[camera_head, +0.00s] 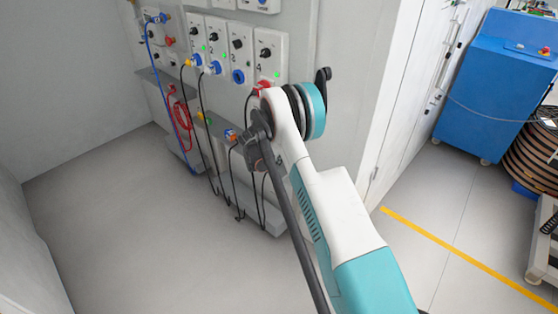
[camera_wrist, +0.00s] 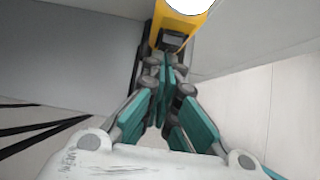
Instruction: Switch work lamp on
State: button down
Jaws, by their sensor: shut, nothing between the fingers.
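The work lamp (camera_wrist: 183,26) shows at the top of the wrist view as a yellow body with a bright white round face, partly cut off by the picture's edge. A dark part (camera_wrist: 172,42) sits on its lower side, close to my fingertips. My gripper (camera_wrist: 166,62) has teal fingers, shut together with nothing between them, and points at this dark part. I cannot tell whether the fingertips touch it. In the head view I cannot make out the lamp, and my gripper's fingers are hidden behind my arm.
A wall panel (camera_head: 238,50) with knobs, sockets and hanging cables (camera_head: 205,120) stands left of my arm. A blue cabinet (camera_head: 490,95) and a large coil (camera_head: 535,155) stand at right. A yellow floor line (camera_head: 460,255) crosses open floor. The left floor is clear.

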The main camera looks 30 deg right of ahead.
jog(key=shift+r, duration=0.2)
jog(key=shift+a+r, duration=0.1)
jog(key=shift+r, duration=0.55)
jog(key=a, duration=0.1)
jog(key=s+a, duration=0.1)
jog(key=a, duration=0.2)
jog(key=shift+s+f, duration=0.15)
jog(key=shift+f, duration=0.15)
jog(key=a+f+p+v, duration=0.1)
jog(key=p+v, duration=0.2)
jog(key=v, duration=0.6)
jog(key=shift+s+a+p, duration=0.4)
jog(key=shift+s+a, duration=0.05)
jog(key=shift+r, duration=0.15)
